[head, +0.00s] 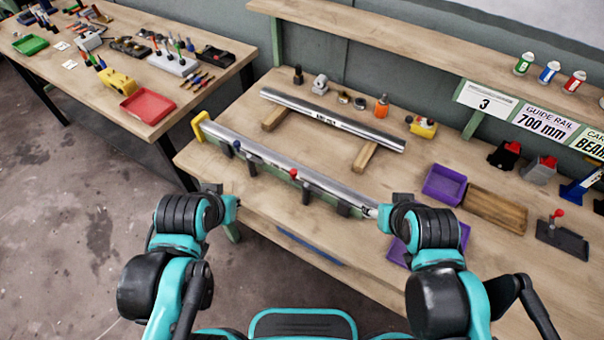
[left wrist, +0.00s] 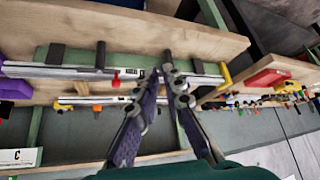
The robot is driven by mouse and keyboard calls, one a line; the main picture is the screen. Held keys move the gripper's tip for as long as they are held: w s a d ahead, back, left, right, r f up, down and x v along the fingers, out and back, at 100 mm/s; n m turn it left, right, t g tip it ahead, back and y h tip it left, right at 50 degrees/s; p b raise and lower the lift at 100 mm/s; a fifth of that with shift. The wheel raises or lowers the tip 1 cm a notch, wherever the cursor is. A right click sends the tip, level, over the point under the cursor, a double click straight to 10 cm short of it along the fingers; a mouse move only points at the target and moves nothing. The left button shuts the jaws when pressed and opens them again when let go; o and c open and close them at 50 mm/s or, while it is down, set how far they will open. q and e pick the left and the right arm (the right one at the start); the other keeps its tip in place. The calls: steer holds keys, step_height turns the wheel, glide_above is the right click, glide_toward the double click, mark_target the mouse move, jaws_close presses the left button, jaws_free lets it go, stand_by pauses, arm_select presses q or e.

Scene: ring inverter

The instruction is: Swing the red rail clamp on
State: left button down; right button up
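A silver rail (head: 262,158) lies on a green base along the bench's front edge, with a yellow end piece (head: 200,124) at its left end. A red knob (head: 293,172) shows at the rail's middle; it also shows in the left wrist view (left wrist: 116,79). A blue knob (head: 237,145) is further left. Several dark blocks (head: 306,194) stand along the rail's front side. My left gripper (left wrist: 161,72) points at the rail, its fingertips close together near a dark block; whether they touch is unclear. My right gripper (head: 385,214) is at the rail's right end, fingers mostly hidden.
A second rail (head: 335,120) rests on two wooden blocks behind. Purple trays (head: 444,185) and a wooden block (head: 495,208) are to the right. A red-knobbed dark fixture (head: 561,238) stands at far right. A side table with a red tray (head: 148,106) is at left.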

arm_select(q)
steer(key=w+d+m+g, duration=0.1)
steer(key=w+d+m, duration=0.1)
steer(key=w+d, duration=0.5)
steer(key=w+d+r+m+g+h+p, duration=0.1)
steer(key=w+d+m+g, duration=0.1)
steer(key=w+d, duration=0.5)
steer(key=w, duration=0.4)
steer(key=shift+w+d+r, duration=0.25)
steer(key=shift+d+r, duration=0.05)
steer(key=shift+d, duration=0.05)
steer(key=b+x, duration=0.3)
steer(key=x, duration=0.6)
steer(key=shift+s+d+f, duration=0.1)
steer(key=shift+f, duration=0.25)
steer(key=s, duration=0.1)
steer(key=s+a+b, duration=0.1)
steer(key=s, duration=0.1)
steer(key=shift+s+a+f+b, duration=0.15)
steer(key=shift+s+f+b, duration=0.15)
steer(key=shift+b, duration=0.05)
